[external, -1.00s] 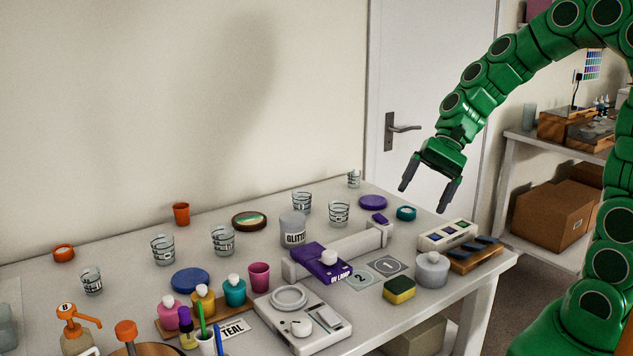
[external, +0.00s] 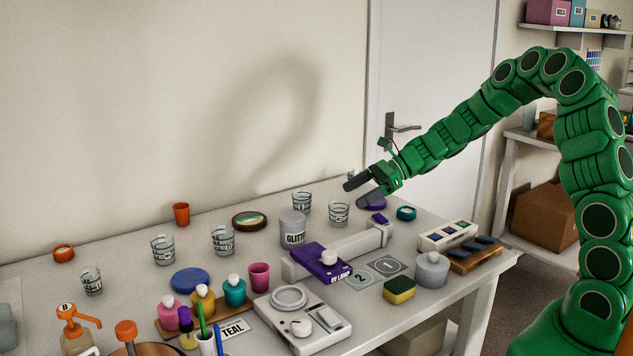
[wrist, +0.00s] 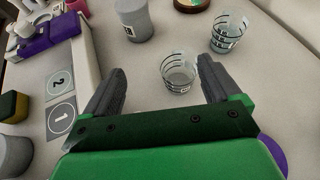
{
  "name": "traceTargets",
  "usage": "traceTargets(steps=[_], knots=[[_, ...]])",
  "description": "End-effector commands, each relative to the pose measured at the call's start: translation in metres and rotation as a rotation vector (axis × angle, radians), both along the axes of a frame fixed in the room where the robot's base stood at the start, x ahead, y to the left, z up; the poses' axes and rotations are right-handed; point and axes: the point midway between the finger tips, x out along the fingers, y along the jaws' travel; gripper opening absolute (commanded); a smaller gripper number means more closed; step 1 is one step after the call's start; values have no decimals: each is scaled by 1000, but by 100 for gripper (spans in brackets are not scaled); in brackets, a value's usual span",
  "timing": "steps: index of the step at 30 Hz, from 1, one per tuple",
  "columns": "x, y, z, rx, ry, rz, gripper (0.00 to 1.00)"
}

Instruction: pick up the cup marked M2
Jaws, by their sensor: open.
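Several clear measuring cups with dark rings and small labels stand on the table; I cannot read M2 on any of them. In the external view one cup (external: 339,213) stands just below and left of my gripper (external: 354,194), and another cup (external: 302,203) is left of it. My gripper is open and empty, above the table. In the wrist view the nearer cup (wrist: 178,75) appears between and beyond the open fingers (wrist: 162,72), apart from them. The other cup (wrist: 230,32) is farther right, its label partly visible. More cups (external: 223,240) (external: 163,249) (external: 91,280) stand to the left.
A grey glitter jar (external: 293,229) stands close to the nearer cups. A purple UV lamp (external: 320,262) and white bar, a purple lid (wrist: 273,150) and a teal tape roll (external: 406,213) are nearby. The wall is behind the table.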

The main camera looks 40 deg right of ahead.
Motion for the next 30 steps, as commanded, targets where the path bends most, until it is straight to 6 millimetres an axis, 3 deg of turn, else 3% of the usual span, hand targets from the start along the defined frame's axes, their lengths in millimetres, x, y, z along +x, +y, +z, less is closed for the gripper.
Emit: traceTargets(steps=[8,30], knots=[[16,-8,-15,26,48,-69,90],[43,44,-46,25,47,-65,90]])
